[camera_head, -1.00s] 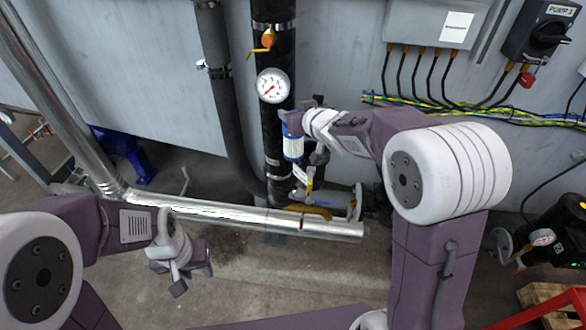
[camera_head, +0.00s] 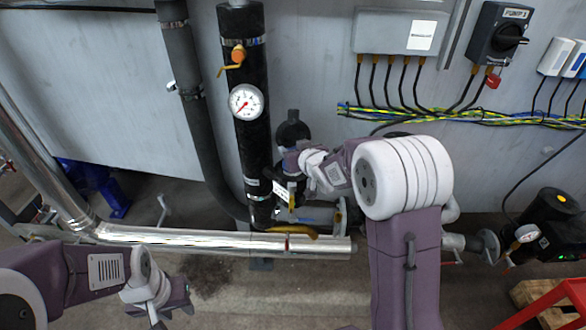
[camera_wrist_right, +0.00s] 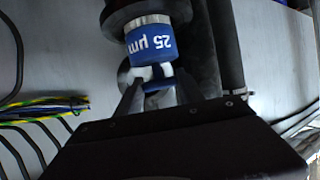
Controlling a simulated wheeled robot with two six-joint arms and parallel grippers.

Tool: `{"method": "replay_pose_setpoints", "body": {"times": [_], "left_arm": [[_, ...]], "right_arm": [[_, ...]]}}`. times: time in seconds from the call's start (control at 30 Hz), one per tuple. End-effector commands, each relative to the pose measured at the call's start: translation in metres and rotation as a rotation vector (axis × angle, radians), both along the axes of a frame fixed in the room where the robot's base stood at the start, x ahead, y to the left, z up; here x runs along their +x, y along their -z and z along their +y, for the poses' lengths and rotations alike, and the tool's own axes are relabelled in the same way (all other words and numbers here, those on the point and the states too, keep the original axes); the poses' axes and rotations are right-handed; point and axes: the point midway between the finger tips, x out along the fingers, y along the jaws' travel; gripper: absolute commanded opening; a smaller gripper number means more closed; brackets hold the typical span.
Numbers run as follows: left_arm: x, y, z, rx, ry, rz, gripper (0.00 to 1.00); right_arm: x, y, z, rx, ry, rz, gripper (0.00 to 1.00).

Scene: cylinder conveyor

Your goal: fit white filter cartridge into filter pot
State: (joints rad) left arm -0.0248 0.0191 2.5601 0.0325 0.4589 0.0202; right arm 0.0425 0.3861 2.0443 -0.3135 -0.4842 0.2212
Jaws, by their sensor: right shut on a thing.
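My right gripper (camera_head: 291,161) is at the black filter pot (camera_head: 292,130) in front of the dark pipe. In the right wrist view, the right gripper (camera_wrist_right: 154,76) is shut on the end of the filter cartridge, whose blue part (camera_wrist_right: 150,42) reads "25 µm". A pale rim shows between the blue part and the dark round pot (camera_wrist_right: 128,12). The cartridge lines up with the pot; its long white body is out of sight, and how deep it sits I cannot tell. My left gripper (camera_head: 168,306) hangs low at the left, away from the pot; its jaws are unclear.
A silver pipe (camera_head: 200,238) runs below. Yellow-green cables (camera_head: 470,116) and a grey box (camera_head: 400,34) are on the wall to the right. A black pump (camera_head: 553,225) stands at far right.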

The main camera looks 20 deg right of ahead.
Motion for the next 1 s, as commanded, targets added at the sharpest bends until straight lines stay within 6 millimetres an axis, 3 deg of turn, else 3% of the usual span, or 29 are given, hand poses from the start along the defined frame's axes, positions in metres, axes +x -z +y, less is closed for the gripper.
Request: {"method": "replay_pose_setpoints", "body": {"times": [0.13, 0.37, 0.77, 0.8, 0.87, 1.0], "left_arm": [[0.000, 0.001, 0.000, 0.000, 0.000, 0.000, 0.36], [0.000, 0.011, 0.000, 0.000, 0.000, 0.000, 0.36], [0.000, 0.015, 0.000, 0.000, 0.000, 0.000, 0.36], [0.000, 0.014, 0.000, 0.000, 0.000, 0.000, 0.36], [0.000, 0.013, 0.000, 0.000, 0.000, 0.000, 0.36], [0.000, 0.013, 0.000, 0.000, 0.000, 0.000, 0.36]], "right_arm": [[0.000, 0.004, 0.000, 0.000, 0.000, -0.001, 0.00], [0.000, 0.044, 0.000, 0.001, 0.000, 0.001, 0.00], [0.000, 0.050, 0.000, -0.001, 0.000, -0.002, 0.00], [0.000, 0.050, 0.000, 0.000, 0.000, -0.001, 0.51], [0.000, 0.049, 0.000, 0.000, 0.000, -0.001, 0.67], [0.000, 0.049, 0.000, 0.000, 0.000, -0.001, 0.67]]}}
